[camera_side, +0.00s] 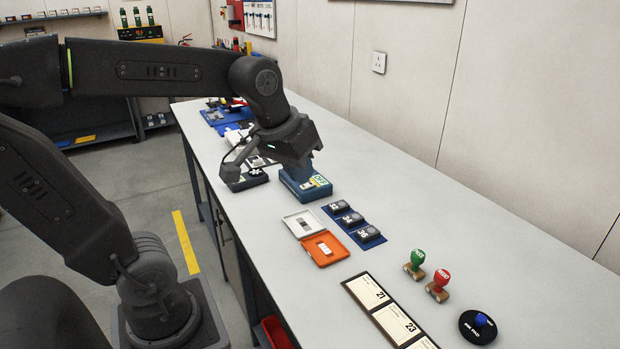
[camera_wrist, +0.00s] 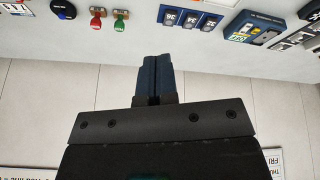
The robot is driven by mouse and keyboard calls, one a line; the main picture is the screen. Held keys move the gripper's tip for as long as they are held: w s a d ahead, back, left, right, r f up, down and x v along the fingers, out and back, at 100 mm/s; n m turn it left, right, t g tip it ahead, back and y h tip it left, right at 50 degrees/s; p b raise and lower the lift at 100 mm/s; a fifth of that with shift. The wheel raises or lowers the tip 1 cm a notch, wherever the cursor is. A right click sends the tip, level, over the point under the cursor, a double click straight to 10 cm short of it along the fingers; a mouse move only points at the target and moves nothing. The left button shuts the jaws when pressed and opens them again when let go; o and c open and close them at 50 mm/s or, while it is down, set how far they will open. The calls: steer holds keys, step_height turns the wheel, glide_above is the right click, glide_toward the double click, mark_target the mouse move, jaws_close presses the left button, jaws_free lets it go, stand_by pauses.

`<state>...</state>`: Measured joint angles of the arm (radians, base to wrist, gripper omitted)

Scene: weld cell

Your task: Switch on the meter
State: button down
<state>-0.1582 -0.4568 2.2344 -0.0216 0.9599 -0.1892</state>
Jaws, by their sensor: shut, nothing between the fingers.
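A blue box-shaped device (camera_side: 305,184) with a small pale screen and a yellow-green label lies on the bench; it looks like the meter. It also shows at the upper right of the wrist view (camera_wrist: 254,28). Its switch is too small to make out. My gripper (camera_side: 298,168) is over the bench and overlaps the back of this device in the side view, so contact cannot be told there. In the wrist view my gripper's blue fingers (camera_wrist: 153,63) are together and empty, and the device is off to their right.
A white tray (camera_side: 293,224) and an orange tray (camera_side: 326,257) are in front. Green (camera_side: 415,262) and red (camera_side: 438,285) stamps and a round ink pad (camera_side: 482,327) stand further right. Equipment crowds the far end.

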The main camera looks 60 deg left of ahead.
steer(key=w+a+n+g, duration=0.1)
steer(key=w+a+n, duration=0.3)
steer(key=w+a, duration=0.35)
steer(key=n+g, duration=0.2)
steer(key=n, duration=0.8)
glide_above(312, 183)
steer(key=s, duration=0.2)
step_height(312, 183, down, 8)
steer(key=shift+s+a, duration=0.1)
steer(key=shift+s, duration=0.1)
steer(key=f, duration=0.4)
steer(key=w+f, duration=0.1)
steer(key=f, duration=0.7)
steer(key=shift+w+f, duration=0.25)
steer(key=shift+w, duration=0.1)
steer(key=shift+w+f, duration=0.1)
steer(key=shift+f, duration=0.55)
